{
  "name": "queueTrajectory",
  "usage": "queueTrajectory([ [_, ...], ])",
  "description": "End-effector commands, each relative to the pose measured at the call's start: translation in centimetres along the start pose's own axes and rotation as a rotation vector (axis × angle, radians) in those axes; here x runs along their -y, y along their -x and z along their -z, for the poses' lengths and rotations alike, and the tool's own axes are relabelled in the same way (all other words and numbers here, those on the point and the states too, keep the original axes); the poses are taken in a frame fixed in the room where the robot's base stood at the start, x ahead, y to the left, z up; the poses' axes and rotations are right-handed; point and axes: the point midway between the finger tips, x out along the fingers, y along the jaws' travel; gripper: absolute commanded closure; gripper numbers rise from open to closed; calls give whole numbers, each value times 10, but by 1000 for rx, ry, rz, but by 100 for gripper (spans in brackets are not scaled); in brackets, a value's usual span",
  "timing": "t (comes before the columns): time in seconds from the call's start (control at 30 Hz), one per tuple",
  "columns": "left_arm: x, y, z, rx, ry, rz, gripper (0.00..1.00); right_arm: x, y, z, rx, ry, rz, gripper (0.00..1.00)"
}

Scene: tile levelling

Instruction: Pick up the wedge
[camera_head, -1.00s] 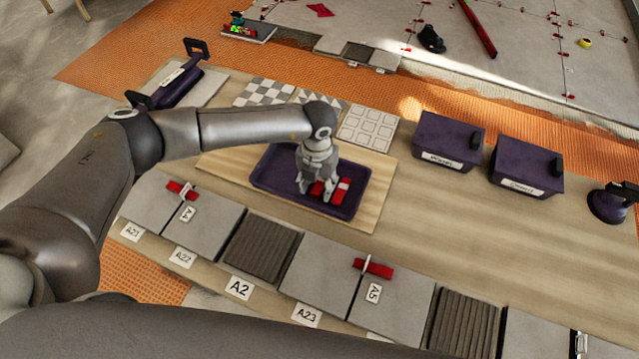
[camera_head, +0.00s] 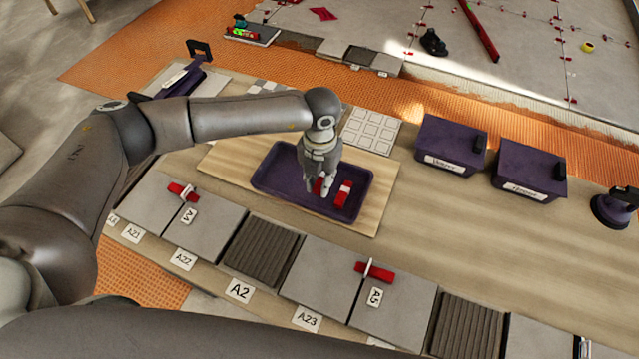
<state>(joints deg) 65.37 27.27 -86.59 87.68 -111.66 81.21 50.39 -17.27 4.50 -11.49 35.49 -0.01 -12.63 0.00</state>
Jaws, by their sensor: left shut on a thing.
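A dark purple tray (camera_head: 277,183) lies on a light wooden board. My left gripper (camera_head: 323,190) points down into the tray and is shut on a red wedge (camera_head: 318,186), which is mostly hidden by the fingers. Another red wedge (camera_head: 343,194) with a pale band lies in the tray just right of the fingers. I cannot tell whether the held wedge is clear of the tray floor. My right gripper is not in view.
Grey tiles (camera_head: 326,274) with labels line the front edge, two with red wedges (camera_head: 374,272) and white clips. Two purple lidded boxes (camera_head: 450,146) stand right of the tray. A purple suction cup (camera_head: 612,209) stands at the far right. Bare table lies between.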

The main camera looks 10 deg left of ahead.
Motion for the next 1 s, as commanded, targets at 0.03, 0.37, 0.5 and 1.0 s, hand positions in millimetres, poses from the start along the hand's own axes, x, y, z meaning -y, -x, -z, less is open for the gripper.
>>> queueTrajectory([
  [0.03,3,6,6,1,-3,0,92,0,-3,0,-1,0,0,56],
  [0.37,31,55,53,0,-6,1,92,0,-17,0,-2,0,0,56],
  [0.5,44,66,75,1,-6,1,92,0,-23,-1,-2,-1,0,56],
  [1.0,67,88,114,-1,-1,-1,92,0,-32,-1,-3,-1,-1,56],
])
